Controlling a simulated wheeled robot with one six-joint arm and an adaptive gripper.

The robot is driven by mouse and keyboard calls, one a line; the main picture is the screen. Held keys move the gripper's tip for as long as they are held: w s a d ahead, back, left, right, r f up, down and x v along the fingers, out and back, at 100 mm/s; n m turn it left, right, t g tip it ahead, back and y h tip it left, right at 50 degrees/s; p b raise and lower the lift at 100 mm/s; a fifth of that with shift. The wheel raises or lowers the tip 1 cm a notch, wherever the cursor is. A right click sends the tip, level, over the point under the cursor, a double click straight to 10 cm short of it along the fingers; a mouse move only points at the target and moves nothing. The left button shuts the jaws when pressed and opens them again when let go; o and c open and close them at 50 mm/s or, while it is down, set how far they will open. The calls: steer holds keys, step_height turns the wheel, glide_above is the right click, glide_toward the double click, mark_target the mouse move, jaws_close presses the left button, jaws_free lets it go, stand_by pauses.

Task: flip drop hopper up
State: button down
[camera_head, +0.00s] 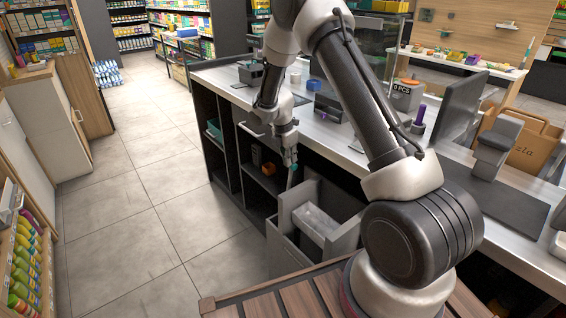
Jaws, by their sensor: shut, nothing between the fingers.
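A grey box-like unit, which I take to be the drop hopper (283,228), juts out from the open front of the counter, below the worktop. It has tall grey side walls and a paler trough-like piece (318,222) in its middle. I cannot tell whether that piece is the part that flips. My gripper (291,160) points down just above and to the left of the unit, in front of the counter's open shelves. It looks shut and empty.
The counter worktop (345,128) runs behind my arm and carries several items, including a dark monitor (460,103) and a purple-topped object (419,115). Open tiled floor (165,200) lies to the left. A brown paper bag (520,143) stands at the right. Shelves of goods line the left edge.

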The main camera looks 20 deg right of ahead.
steer(key=shift+w+d, duration=0.2)
steer(key=shift+d, duration=0.25)
stand_by(0.3)
steer(key=v, duration=1.2)
